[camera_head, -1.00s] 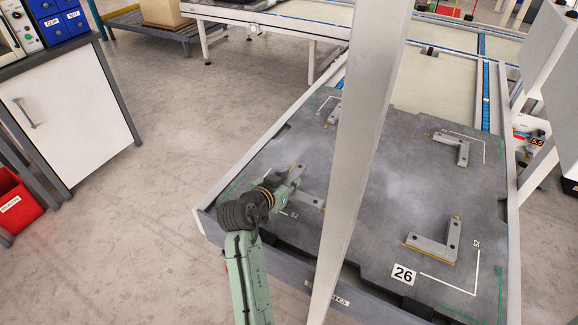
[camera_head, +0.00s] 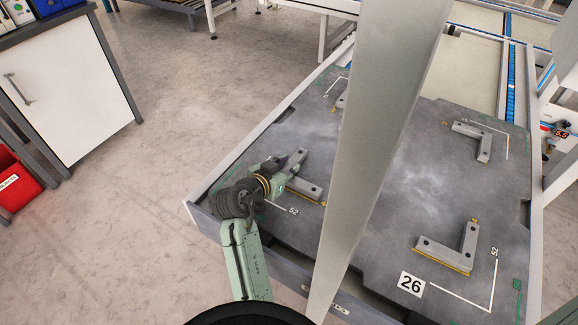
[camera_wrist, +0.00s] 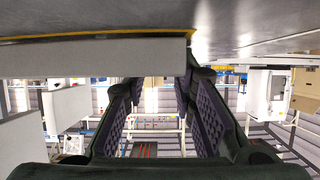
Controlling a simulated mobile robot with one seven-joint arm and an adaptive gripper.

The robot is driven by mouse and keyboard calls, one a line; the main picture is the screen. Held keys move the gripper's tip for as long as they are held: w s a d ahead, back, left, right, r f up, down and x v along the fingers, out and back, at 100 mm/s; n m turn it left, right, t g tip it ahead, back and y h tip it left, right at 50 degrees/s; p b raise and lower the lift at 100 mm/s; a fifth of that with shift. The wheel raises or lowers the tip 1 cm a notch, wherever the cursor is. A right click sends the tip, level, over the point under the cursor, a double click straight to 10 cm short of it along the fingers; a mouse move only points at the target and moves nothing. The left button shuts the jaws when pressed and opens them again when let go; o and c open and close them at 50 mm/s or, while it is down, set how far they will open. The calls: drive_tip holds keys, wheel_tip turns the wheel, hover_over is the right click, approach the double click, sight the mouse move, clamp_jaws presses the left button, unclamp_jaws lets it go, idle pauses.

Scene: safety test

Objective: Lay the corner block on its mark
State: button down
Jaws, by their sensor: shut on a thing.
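A grey L-shaped corner block (camera_head: 308,189), with a yellow lower edge, is at the left of the dark grey plate (camera_head: 400,185), by a short white mark line (camera_head: 274,205) and a label. My gripper (camera_head: 291,165) reaches in from the left, low over the plate, shut on this block at its upright arm. Fingers and sleeve hide part of the block and mark. In the wrist view the block's grey side (camera_wrist: 100,57) lies across the upper left, between and beyond my fingers (camera_wrist: 165,100). I cannot tell whether the block touches the plate.
Other corner blocks sit at the front right (camera_head: 447,252) and back right (camera_head: 472,140); one at the back left (camera_head: 341,101) is partly hidden. A pale post (camera_head: 375,130) crosses the view in front of the plate.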

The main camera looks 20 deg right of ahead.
drive_tip(key=shift+s+a+f+b, duration=0.1)
drive_tip(key=shift+f+b, duration=0.45)
drive_tip(key=shift+f, duration=0.1)
drive_tip(key=c, duration=1.3)
unclamp_jaws()
drive_tip(key=shift+f, duration=0.2)
drive_tip(key=shift+c, duration=0.2)
drive_tip(key=shift+r, duration=0.1)
drive_tip(key=shift+r+p, duration=0.4)
drive_tip(key=shift+p, duration=0.1)
drive_tip(key=shift+a+r, duration=0.1)
drive_tip(key=shift+a, duration=0.3)
drive_tip(key=v, duration=0.4)
drive_tip(key=b+v, duration=0.1)
drive_tip(key=v, duration=0.6)
drive_tip(key=shift+s+r+b, duration=0.25)
drive_tip(key=shift+r+b, duration=0.1)
drive_tip(key=shift+r, duration=0.15)
